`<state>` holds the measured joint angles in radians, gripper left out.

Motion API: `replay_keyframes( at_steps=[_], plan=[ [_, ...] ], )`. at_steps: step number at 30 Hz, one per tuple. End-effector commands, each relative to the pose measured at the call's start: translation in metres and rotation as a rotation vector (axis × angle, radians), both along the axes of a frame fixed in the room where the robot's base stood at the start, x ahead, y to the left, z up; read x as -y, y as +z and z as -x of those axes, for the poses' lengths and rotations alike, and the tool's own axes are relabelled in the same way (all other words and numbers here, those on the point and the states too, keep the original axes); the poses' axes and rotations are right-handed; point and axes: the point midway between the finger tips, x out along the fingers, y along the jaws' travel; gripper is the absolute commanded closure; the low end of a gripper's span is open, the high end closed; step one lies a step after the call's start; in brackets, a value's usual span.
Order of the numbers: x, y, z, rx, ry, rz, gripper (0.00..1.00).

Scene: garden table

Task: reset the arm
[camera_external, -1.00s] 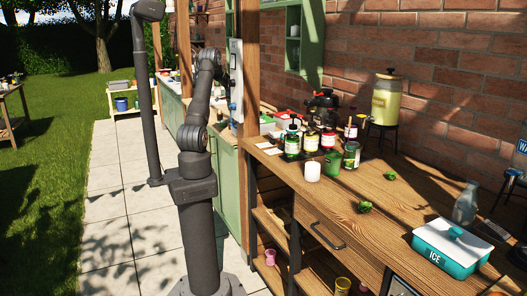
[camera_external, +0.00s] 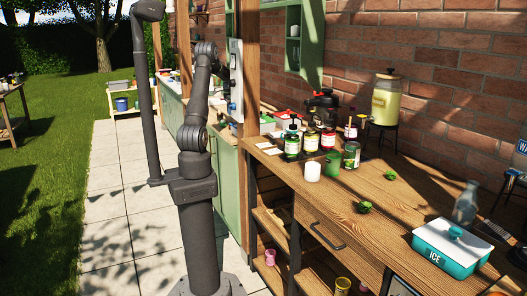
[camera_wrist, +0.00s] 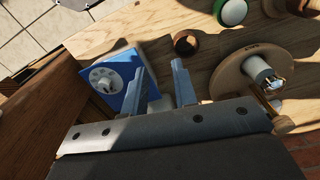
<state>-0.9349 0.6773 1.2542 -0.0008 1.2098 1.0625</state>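My gripper (camera_wrist: 161,92) shows in the wrist view with its two blue-grey fingers apart and nothing visible between them. It is above a wooden worktop. In the external view my arm stands upright beside the counter, and my gripper cannot be made out behind the arm and the wooden post.
In the external view, bottles (camera_external: 292,143), a white candle (camera_external: 312,172) and a teal ice box (camera_external: 452,248) stand on the counter.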

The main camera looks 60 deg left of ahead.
Motion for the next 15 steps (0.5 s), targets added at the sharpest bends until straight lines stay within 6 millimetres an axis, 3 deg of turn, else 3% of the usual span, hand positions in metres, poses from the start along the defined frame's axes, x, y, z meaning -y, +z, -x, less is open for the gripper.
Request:
replay_keyframes(
  at_steps=[15],
  plan=[
    [0.062,0.007,0.058,0.000,0.410,-0.001,0.74]
  ],
)
